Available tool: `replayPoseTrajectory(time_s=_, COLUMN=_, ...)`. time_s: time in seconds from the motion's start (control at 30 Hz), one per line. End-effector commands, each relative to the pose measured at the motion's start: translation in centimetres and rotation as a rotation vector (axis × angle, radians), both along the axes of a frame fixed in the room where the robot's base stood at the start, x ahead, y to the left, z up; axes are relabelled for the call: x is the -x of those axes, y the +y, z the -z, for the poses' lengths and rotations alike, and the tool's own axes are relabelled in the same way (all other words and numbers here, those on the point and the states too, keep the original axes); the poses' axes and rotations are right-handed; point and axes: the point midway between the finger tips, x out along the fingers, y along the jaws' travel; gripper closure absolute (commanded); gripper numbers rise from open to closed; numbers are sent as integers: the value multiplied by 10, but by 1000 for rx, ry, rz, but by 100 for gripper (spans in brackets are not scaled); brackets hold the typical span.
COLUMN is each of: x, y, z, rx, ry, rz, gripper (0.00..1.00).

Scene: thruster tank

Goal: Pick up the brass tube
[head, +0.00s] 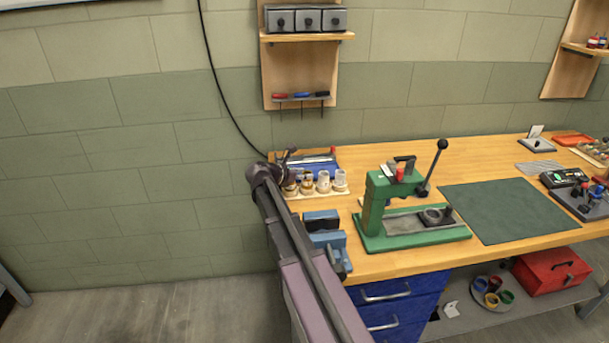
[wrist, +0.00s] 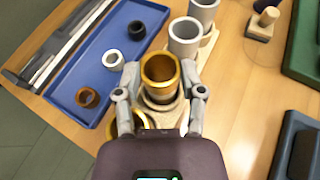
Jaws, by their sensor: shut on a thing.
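The brass tube (wrist: 160,80) is upright, its open top facing the camera in the wrist view. My gripper (wrist: 159,76) has one finger on each side of it and is shut on it. The tube's lower part sits over a pale wooden stand, and I cannot tell whether it is clear of it. Another gold-coloured tube (wrist: 137,122) is partly hidden behind the gripper body. In the head view my arm covers much of the gripper and the left end of the tube row.
Two grey tubes (wrist: 185,37) stand just beyond. A blue tray (wrist: 62,92) with black, pale and copper rings lies left. A green press (head: 372,205) and a blue vise (head: 328,240) stand on the bench. A dark green mat (head: 510,210) is bare.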

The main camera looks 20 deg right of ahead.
Motion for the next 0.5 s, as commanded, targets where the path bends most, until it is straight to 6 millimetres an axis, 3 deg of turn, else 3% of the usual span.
replayPoseTrajectory(time_s=0.5, x=0, y=0, z=-53, rx=1, ry=0, rz=0, gripper=100)
